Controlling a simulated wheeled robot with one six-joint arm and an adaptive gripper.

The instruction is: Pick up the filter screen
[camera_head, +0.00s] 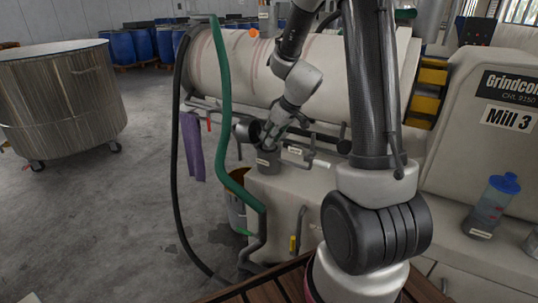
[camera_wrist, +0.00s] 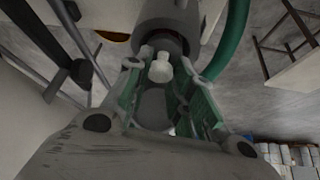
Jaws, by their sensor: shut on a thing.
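My gripper (camera_head: 271,136) is low at the front of the mill's white drum, just above a grey cylindrical pot with a small label (camera_head: 267,161). In the wrist view my gripper (camera_wrist: 163,75) has its green-padded fingers closed around a piece with a pale round knob. I take this piece to be the filter screen (camera_wrist: 161,70); its mesh cannot be made out, and the fingers hide most of it. A dark round housing (camera_wrist: 170,22) lies just beyond the fingertips. I cannot tell whether the piece touches it.
A green hose (camera_head: 224,90) and a black hose (camera_head: 175,140) hang left of my gripper. A purple cloth (camera_head: 193,146) hangs from a rail. A blue-lidded bottle (camera_head: 492,205) stands on the right ledge. A large steel vat (camera_head: 60,100) stands at left, with open floor between.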

